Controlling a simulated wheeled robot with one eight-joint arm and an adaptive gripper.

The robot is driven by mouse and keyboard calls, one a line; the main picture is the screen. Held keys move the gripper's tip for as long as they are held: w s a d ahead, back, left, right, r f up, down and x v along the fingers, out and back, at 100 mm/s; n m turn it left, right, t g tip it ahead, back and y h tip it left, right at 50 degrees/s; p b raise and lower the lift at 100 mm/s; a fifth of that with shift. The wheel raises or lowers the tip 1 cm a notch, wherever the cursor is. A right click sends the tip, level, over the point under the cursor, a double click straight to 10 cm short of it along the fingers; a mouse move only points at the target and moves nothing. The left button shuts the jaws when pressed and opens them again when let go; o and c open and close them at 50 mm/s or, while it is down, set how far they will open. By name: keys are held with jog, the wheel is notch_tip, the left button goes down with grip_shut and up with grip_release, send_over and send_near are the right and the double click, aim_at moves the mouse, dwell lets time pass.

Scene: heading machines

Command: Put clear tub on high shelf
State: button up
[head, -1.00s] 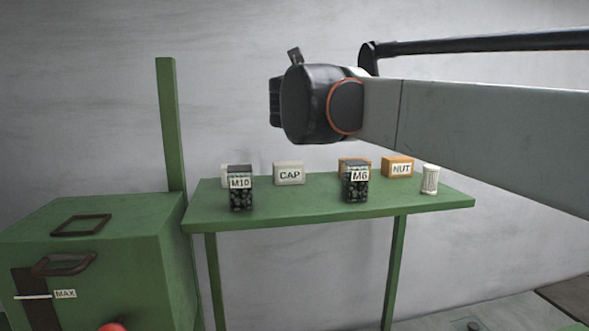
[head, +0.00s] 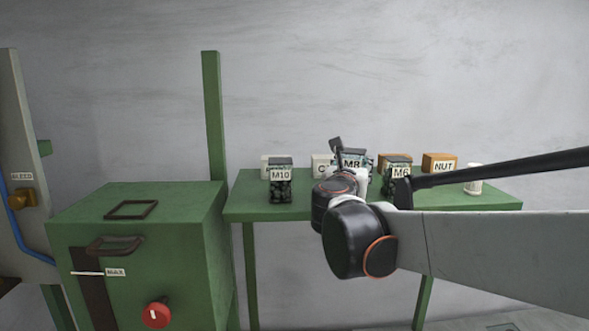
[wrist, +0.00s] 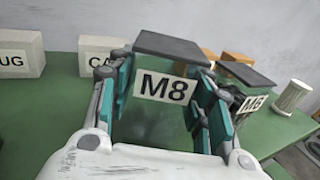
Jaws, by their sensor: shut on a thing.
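The clear tub (head: 355,158) has a dark lid and a white M8 label. In the wrist view the M8 tub (wrist: 166,88) stands roughly upright between the two teal-padded fingers. My gripper (wrist: 165,105) is shut on it; in the head view the gripper (head: 352,178) is partly hidden behind my wrist. The tub is over the green shelf (head: 245,205), between the M10 tub (head: 280,183) and the M6 tub (head: 400,172). Its base is hidden, so I cannot tell whether it touches the shelf.
A CAP box (head: 319,166), another pale box (wrist: 17,54), and orange boxes, one marked NUT (head: 440,162), stand along the back. A white ribbed cup (head: 473,180) is at the right. A green cabinet (head: 175,200) and post (head: 213,120) stand left.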

jog(key=shift+w+f, duration=0.1)
jog(key=shift+f, duration=0.7)
jog(key=shift+f, duration=0.15)
jog(key=o, duration=1.4)
jog(key=shift+c, duration=0.2)
